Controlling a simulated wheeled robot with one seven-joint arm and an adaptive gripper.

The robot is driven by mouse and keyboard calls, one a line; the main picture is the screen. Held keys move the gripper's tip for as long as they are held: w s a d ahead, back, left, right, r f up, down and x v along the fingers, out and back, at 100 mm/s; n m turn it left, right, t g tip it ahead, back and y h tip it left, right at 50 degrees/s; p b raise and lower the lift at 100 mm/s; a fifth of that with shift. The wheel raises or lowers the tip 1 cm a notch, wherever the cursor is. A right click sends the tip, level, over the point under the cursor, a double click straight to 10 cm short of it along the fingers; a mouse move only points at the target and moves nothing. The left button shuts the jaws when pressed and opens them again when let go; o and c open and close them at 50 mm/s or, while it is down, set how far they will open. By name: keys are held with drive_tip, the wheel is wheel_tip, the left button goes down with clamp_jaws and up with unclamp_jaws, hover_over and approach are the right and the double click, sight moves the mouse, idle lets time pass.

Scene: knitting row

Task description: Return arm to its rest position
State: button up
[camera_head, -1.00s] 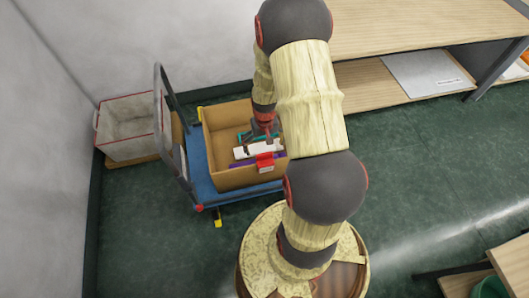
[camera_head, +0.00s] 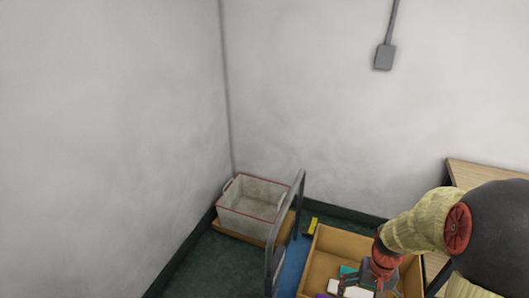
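My arm reaches in from the lower right corner. My gripper (camera_head: 364,280) is at its end, pointing down over or inside an open cardboard box (camera_head: 328,262) at the bottom edge of the view. Its fingers are small, dark and partly cut off, so I cannot see how far apart they are or whether they touch anything. White, teal and purple items lie in the box under and around the gripper.
The box is on a blue trolley (camera_head: 292,268) with a grey upright handle (camera_head: 284,225). A pale fabric bin (camera_head: 250,207) with red trim stands in the corner left of it. Bare walls rise behind. A wooden table (camera_head: 487,173) is at the right edge.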

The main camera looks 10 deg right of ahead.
drive_tip(key=s+a+r+n+t, duration=0.1)
drive_tip(key=a+r+n+t, duration=0.1)
drive_tip(key=a+r, duration=0.3)
drive_tip(key=s+a+r+n+t, duration=0.1)
drive_tip(key=a+r, duration=0.5)
drive_tip(key=r, duration=0.7)
drive_tip(key=s+a+r+n+t, duration=0.1)
drive_tip(key=a+r+t, duration=0.3)
drive_tip(key=r, duration=0.5)
drive_tip(key=shift+a+n+h, duration=0.4)
drive_tip(key=shift+a+n, duration=0.5)
drive_tip(key=shift+r, duration=0.1)
